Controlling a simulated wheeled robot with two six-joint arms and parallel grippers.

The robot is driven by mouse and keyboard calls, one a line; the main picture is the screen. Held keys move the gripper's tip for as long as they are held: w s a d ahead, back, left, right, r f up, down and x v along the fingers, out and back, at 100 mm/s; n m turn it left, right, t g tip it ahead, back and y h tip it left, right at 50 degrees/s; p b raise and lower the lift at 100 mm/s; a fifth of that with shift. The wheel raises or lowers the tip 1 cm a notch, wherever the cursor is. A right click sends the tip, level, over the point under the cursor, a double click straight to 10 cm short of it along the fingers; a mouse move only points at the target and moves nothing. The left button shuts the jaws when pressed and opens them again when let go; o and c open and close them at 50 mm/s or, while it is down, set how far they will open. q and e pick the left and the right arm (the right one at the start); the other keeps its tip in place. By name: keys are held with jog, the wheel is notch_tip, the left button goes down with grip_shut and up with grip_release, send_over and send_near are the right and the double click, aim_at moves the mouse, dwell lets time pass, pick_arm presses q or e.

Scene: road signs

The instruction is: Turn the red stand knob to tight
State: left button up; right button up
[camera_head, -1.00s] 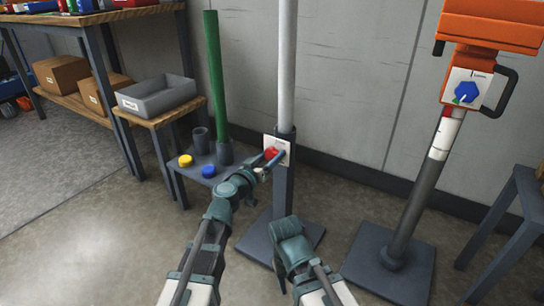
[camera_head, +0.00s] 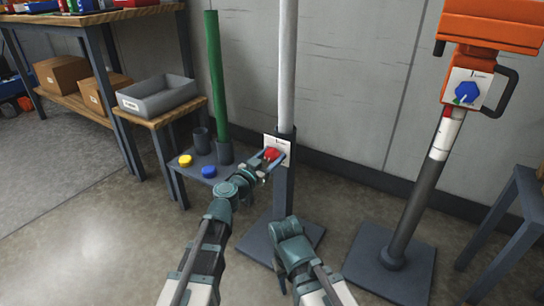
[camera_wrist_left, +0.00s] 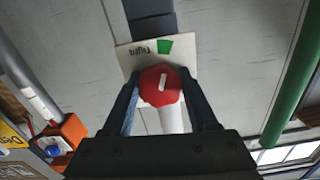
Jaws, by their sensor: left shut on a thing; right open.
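The red knob (camera_head: 271,154) sits on a white plate (camera_head: 284,143) on the dark post of the stand, which holds a pale upright pole (camera_head: 287,60). In the left wrist view the red knob (camera_wrist_left: 160,86) has a white pointer mark that is nearly upright in the picture. The plate (camera_wrist_left: 184,52) there shows the word "tight", upside down, beside a green patch (camera_wrist_left: 165,46). My left gripper (camera_head: 268,158) is shut on the knob, one finger on each side. My right gripper (camera_head: 289,232) is low in front of the stand, apart from it; its fingertips are hard to see.
An orange device (camera_head: 490,25) with a blue knob (camera_head: 466,92) stands at right. Open floor lies at front left.

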pick_arm(q)
jog(key=shift+s, duration=0.15)
jog(key=o, duration=1.4)
